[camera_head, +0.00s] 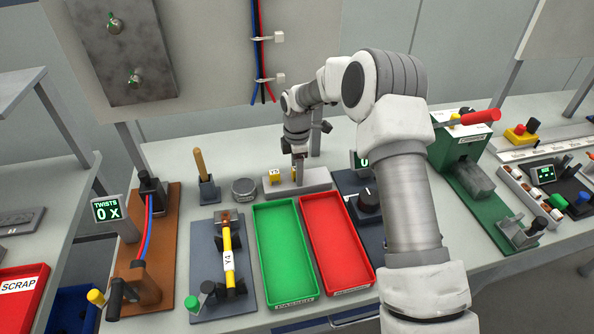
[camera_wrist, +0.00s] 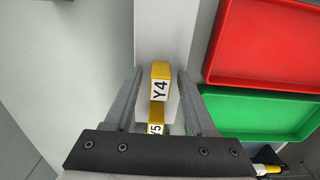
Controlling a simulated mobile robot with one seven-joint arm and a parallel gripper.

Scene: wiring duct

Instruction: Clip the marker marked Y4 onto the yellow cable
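The yellow marker Y4 (camera_wrist: 160,83) stands on a grey block (camera_head: 318,180) between my gripper's (camera_wrist: 160,80) fingers, with a gap on each side. A second yellow marker, Y5 (camera_wrist: 156,122), stands beside it, nearer the palm in the wrist view. In the head view my gripper (camera_head: 298,160) points down over the block, and Y5 (camera_head: 274,177) shows to its left. The yellow cable (camera_head: 228,239) lies across a grey fixture in front of the block, left of the green tray. It bears a white label reading Y4. My gripper is open and holds nothing.
Green (camera_head: 302,297) and red (camera_head: 367,281) trays lie in front of the block. A round tin (camera_head: 244,190) and a wooden-handled tool (camera_head: 201,165) stand to its left. A twisting station (camera_head: 150,250) shows 0 x. A dark knob box (camera_head: 368,200) is to the right.

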